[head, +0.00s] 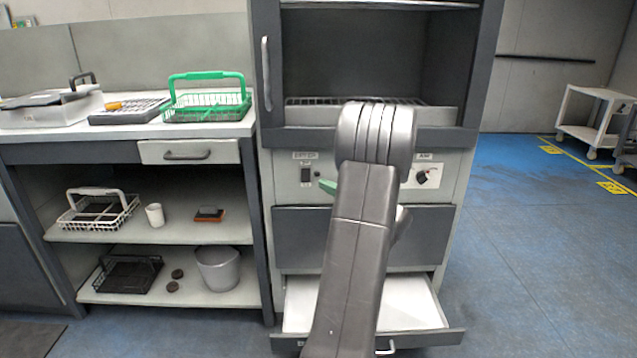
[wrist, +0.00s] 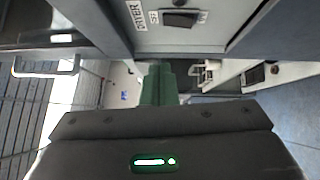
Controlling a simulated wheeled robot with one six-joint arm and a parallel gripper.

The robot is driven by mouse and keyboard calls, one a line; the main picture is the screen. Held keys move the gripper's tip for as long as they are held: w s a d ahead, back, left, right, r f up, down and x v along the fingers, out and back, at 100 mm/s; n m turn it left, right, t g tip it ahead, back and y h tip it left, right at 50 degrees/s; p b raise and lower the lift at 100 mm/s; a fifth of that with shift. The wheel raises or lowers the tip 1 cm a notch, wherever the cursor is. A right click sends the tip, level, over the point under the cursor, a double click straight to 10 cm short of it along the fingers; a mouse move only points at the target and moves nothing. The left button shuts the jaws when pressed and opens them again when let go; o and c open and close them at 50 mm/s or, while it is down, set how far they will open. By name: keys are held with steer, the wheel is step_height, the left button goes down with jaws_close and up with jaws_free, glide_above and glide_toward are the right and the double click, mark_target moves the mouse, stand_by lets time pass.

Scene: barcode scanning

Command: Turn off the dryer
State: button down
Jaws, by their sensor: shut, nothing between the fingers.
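The dryer (head: 368,60) is a tall grey cabinet with an open, dark upper chamber. Its control panel has a black rocker switch (head: 306,175) under a label that seems to read DRYER. In the wrist view the switch (wrist: 180,19) lies at the top, next to the DRYER label. My gripper (head: 328,186) has green fingers and is shut and empty. It is just to the right of and slightly below the switch in the head view. In the wrist view the fingers (wrist: 158,80) point up toward the panel, below the switch. Contact cannot be seen, and the switch's position is too small to tell.
A black knob (head: 421,177) is on the panel's right side. A drawer (head: 410,300) stands open at the bottom, beneath my arm. On the left, a bench (head: 120,131) holds a green basket (head: 206,104) and trays.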

steer(key=shift+r+p+v, duration=0.15)
steer(key=shift+v, duration=0.95)
steer(key=shift+r+p+v, duration=0.15)
steer(key=shift+r+v, duration=0.05)
steer(key=shift+v, duration=0.9)
